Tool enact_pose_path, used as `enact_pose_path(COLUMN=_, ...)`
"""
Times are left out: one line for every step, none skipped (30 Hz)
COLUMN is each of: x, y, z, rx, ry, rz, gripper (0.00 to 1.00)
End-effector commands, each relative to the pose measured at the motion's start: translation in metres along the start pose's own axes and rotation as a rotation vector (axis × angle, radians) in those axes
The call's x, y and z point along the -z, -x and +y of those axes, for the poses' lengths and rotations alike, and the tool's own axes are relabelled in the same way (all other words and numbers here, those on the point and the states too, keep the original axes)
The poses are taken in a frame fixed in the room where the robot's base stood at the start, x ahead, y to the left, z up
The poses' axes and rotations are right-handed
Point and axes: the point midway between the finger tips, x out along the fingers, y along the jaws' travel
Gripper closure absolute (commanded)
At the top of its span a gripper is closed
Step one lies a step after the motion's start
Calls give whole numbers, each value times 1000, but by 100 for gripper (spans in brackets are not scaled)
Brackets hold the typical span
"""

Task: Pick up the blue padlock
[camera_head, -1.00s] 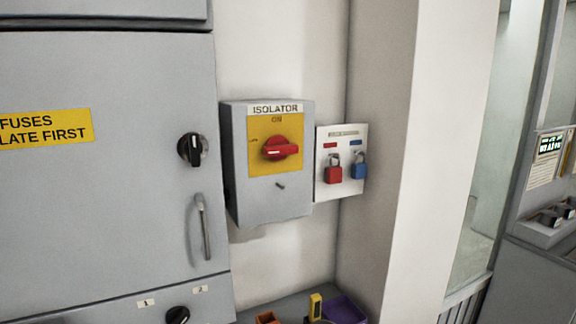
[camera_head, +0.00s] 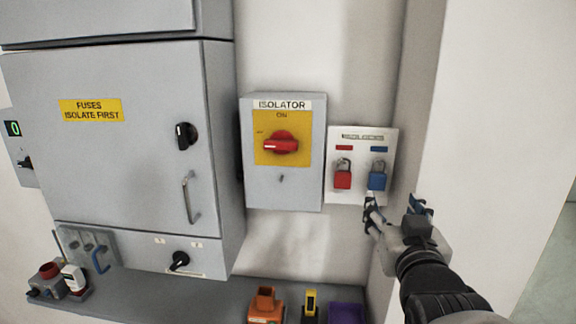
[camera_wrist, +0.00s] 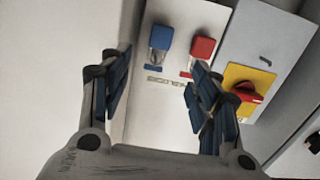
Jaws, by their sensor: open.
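The blue padlock (camera_head: 377,180) hangs by its shackle on the right side of a white board (camera_head: 360,138), below a blue label. A red padlock (camera_head: 342,179) hangs beside it on the left. My gripper (camera_head: 396,210) is open and empty, just below and in front of the blue padlock in the head view. In the wrist view the board appears upside down. There the blue padlock (camera_wrist: 163,41) lies beyond the gap between my fingers (camera_wrist: 155,92), apart from them, and the red padlock (camera_wrist: 203,49) is to its right.
The isolator box (camera_head: 283,185) with a red knob is left of the board, and a large grey cabinet (camera_head: 100,160) is further left. A wall corner (camera_head: 420,110) is close on the right. A shelf below holds an orange item (camera_head: 266,305) and a purple bin (camera_head: 346,312).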

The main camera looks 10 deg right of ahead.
Motion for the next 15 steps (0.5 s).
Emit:
enact_pose_path(x=4, y=-7, z=0, rx=0, ry=-1, rz=-7, gripper=43)
enact_pose_path(x=3, y=-11, z=0, rx=-1, ry=-1, rz=-7, gripper=43)
enact_pose_path(x=3, y=-16, z=0, rx=-1, ry=0, rz=-8, gripper=43)
enact_pose_path(x=3, y=-20, z=0, rx=-1, ry=0, rz=-6, gripper=43)
enact_pose_path(x=3, y=-24, z=0, rx=0, ry=0, rz=-6, gripper=43)
enact_pose_path(x=3, y=-29, z=0, rx=0, ry=0, rz=-7, gripper=43)
enact_pose_path(x=3, y=-32, z=0, rx=0, ry=0, rz=-7, gripper=43)
enact_pose_path(x=2, y=-36, z=0, rx=-1, ry=0, rz=-7, gripper=43)
enact_pose_path(x=3, y=-39, z=0, rx=-1, ry=-1, rz=-7, gripper=43)
enact_pose_path(x=4, y=-41, z=0, rx=-1, ry=-1, rz=-7, gripper=43)
enact_pose_path(x=4, y=-43, z=0, rx=0, ry=-1, rz=-7, gripper=43)
enact_pose_path(x=4, y=-46, z=0, rx=0, ry=-1, rz=-7, gripper=43)
enact_pose_path(x=5, y=-47, z=0, rx=0, ry=-1, rz=-7, gripper=43)
enact_pose_path(x=4, y=-49, z=0, rx=0, ry=-1, rz=-7, gripper=43)
enact_pose_path(x=5, y=-52, z=0, rx=0, ry=-1, rz=-6, gripper=43)
